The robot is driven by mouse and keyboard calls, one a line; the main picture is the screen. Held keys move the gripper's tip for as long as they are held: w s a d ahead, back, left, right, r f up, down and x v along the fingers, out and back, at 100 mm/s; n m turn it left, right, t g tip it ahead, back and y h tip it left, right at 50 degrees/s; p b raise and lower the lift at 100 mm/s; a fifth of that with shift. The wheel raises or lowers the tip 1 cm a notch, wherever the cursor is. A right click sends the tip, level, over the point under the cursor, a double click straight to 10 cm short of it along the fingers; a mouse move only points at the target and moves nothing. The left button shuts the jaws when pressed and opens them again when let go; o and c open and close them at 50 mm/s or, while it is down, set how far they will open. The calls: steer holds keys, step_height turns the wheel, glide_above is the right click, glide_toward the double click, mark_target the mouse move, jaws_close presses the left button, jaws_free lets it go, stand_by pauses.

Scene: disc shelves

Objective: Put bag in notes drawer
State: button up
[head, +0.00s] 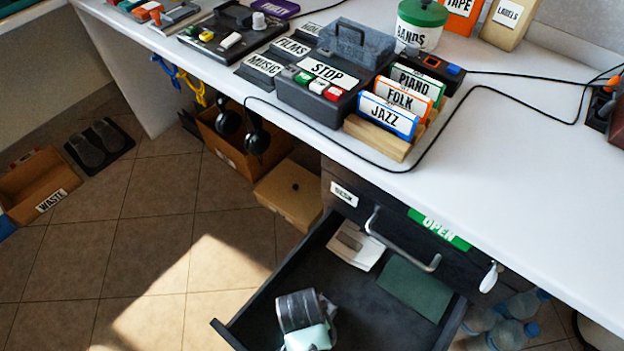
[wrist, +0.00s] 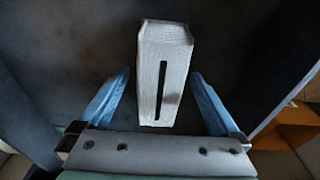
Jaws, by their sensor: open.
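A pale grey, fabric-textured block with a narrow dark strip on its top face, which looks like the bag (wrist: 174,52), stands between my gripper's blue fingers in the wrist view. My gripper (wrist: 158,75) is open, with a gap on each side of the bag. In the head view my gripper (head: 305,322) is down inside the open dark drawer (head: 350,295), near its left front. The bag is mostly or wholly hidden there.
A paper pad (head: 355,246) and a dark green notebook (head: 414,288) lie at the drawer's back. The metal handle (head: 402,243) is just above. A grey handled case (head: 355,43) sits on the desk. A brown box (head: 290,193) stands on the floor left of the drawer.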

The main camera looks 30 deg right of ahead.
steer(key=r+p, duration=0.1)
steer(key=r, duration=0.3)
steer(key=a+r+p, duration=0.1)
steer(key=r+p, duration=0.1)
steer(key=r, duration=0.1)
steer(key=r+p, duration=0.2)
steer(key=r, duration=0.2)
steer(key=shift+s+a+r, duration=0.15)
steer(key=shift+s+r, duration=0.1)
steer(key=shift+r, duration=0.05)
